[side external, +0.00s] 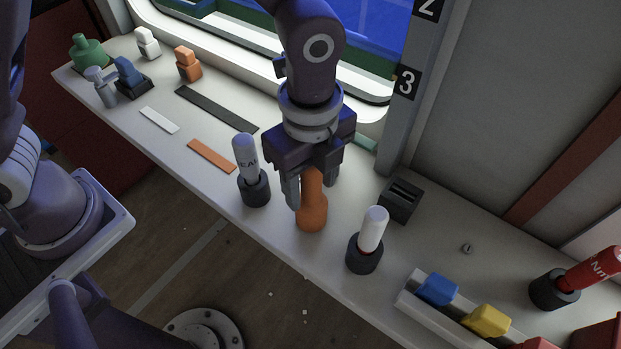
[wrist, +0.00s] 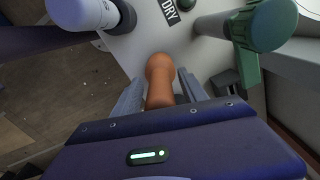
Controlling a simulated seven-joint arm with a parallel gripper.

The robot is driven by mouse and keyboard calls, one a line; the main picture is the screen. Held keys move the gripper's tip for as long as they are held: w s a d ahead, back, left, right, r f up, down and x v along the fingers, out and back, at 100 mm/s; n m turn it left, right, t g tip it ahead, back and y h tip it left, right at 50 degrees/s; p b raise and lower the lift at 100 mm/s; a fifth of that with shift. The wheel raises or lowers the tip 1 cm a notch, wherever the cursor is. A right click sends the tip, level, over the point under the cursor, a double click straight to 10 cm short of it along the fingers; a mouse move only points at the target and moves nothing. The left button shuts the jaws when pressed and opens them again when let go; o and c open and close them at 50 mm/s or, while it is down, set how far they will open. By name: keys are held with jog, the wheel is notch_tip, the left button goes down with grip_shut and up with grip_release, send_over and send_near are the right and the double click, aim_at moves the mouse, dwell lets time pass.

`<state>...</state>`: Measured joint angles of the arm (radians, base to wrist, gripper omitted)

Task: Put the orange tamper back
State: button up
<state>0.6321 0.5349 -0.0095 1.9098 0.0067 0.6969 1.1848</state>
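The orange tamper (side external: 312,211) stands upright under my gripper (side external: 308,190) near the front edge of the white counter. Its narrow upper part is between the two grey fingers, which look closed against it on both sides. In the wrist view the tamper (wrist: 160,72) lies between the fingers of my gripper (wrist: 162,95). I cannot tell whether its base touches the counter. An orange strip (side external: 211,156) lies flat on the counter to the left, and an orange block-shaped piece (side external: 187,65) stands farther back.
A lavender bottle (side external: 245,158) in a dark cup stands close left, and a white bottle (side external: 374,230) in a dark cup close right. A dark slotted box (side external: 400,200) sits behind. A green-handled item (wrist: 246,50) shows in the wrist view. The counter around the strips is clear.

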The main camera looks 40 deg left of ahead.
notch_tip(320, 180, up, 11)
jog(key=shift+r, duration=0.7)
jog(key=shift+a+r, duration=0.1)
jog(key=shift+a, duration=0.05)
jog(key=s+a+r+n+t, duration=0.25)
jog(key=a+r+n, duration=0.35)
jog(key=a+n, duration=0.45)
jog(key=s+a+f+n+t, duration=0.1)
jog(key=s+a+n+t, duration=0.2)
jog(key=s+a+n, duration=0.7)
jog(key=shift+a+f, duration=0.25)
jog(key=shift+f, duration=0.1)
